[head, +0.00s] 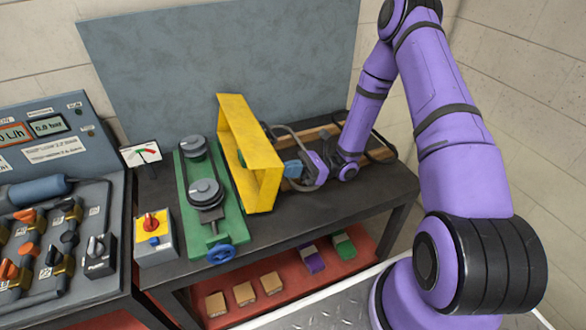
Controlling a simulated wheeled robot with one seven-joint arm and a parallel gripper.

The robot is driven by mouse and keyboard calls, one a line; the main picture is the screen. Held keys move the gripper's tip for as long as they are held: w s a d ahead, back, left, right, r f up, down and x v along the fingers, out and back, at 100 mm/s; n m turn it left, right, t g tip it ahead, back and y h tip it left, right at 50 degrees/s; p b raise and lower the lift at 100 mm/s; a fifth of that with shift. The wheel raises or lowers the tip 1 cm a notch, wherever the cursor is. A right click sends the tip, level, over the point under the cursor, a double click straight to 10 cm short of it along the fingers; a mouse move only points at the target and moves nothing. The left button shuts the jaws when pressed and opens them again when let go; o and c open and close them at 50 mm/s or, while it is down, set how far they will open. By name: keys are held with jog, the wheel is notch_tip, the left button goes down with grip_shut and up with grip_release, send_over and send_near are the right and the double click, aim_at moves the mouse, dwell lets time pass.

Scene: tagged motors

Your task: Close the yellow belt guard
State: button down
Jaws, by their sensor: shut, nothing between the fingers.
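The yellow belt guard (236,140) stands open, tipped up on its side along the right edge of the green base plate (182,195). With the guard open, two dark pulleys with a belt (204,192) lie exposed on the plate. A blue handwheel (220,253) is at the plate's front end. My gripper (288,169) is shut and empty, just right of the guard, on the side away from the pulleys. Its tips are close to the guard's right side; I cannot tell whether they touch.
A yellow and grey box with a red knob (155,237) and a small gauge (141,154) stand left of the green plate. A control panel (50,200) fills the far left. Wooden strips (310,135) lie behind my gripper. A red lower shelf (275,295) holds several small blocks. The table's front right is clear.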

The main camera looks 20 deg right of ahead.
aim_at(253, 166)
jog(key=shift+a+r, duration=0.1)
jog(key=shift+r, duration=0.05)
jog(key=a+r+h, duration=0.2)
jog(key=a, duration=0.1)
jog(key=a+r+h, duration=0.1)
jog(key=a+h, duration=0.1)
jog(key=a, duration=0.1)
jog(key=a+r+h, duration=0.2)
jog(key=a+h, duration=0.1)
jog(key=shift+a+r, duration=0.35)
jog(key=a+f+h, duration=0.4)
jog(key=a+h, duration=0.2)
jog(key=a, duration=0.4)
jog(key=a+f+h, duration=0.4)
jog(key=a+h, duration=0.3)
jog(key=a, duration=0.2)
jog(key=shift+a+f, duration=0.4)
jog(key=shift+s+f, duration=0.15)
jog(key=shift+s, duration=0.1)
dwell(0.3)
